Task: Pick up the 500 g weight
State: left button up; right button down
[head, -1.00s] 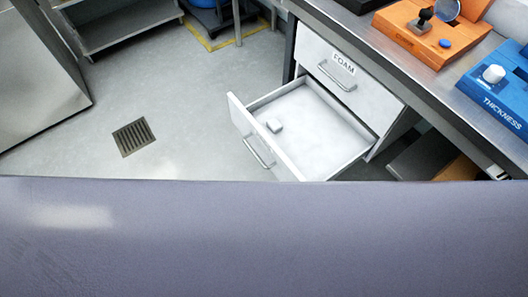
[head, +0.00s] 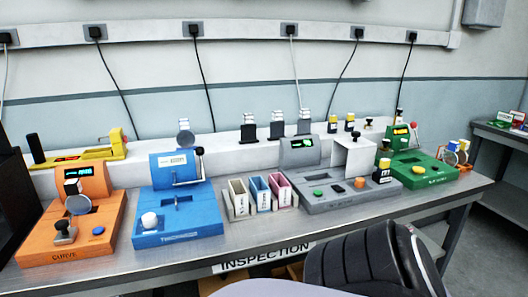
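I cannot single out a 500 g weight; no such marking is readable. Candidates too small to tell are black pieces with pale tops (head: 276,127) on the ledge behind the bench, and small black-and-yellow cylinders (head: 332,124) right of them. Neither of my grippers is in view.
The steel bench (head: 190,258) holds an orange CURVE device (head: 105,222), a blue THICKNESS device (head: 196,212), several small bins (head: 259,193) and a green device (head: 418,166).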

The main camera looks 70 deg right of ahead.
aim_at(385, 142)
jog(key=z, duration=3.15)
jog(key=i+l+u, duration=0.1)
jog(key=l, duration=0.25)
jog(key=i+l+u, duration=0.1)
jog(key=i+l, duration=0.15)
jog(key=i+l+u, duration=0.1)
jog(key=l, duration=0.35)
jog(key=i+l+u, duration=0.1)
jog(key=i+l, duration=0.15)
jog(key=l, duration=0.15)
jog(key=i+l+u, duration=0.1)
jog(key=l, duration=0.25)
jog(key=i+l+u, duration=0.1)
jog(key=l, duration=0.3)
jog(key=i+l+u, duration=0.1)
jog(key=l, duration=0.3)
jog(key=i+l+u, duration=0.1)
jog(key=l, duration=0.35)
jog(key=i, duration=0.05)
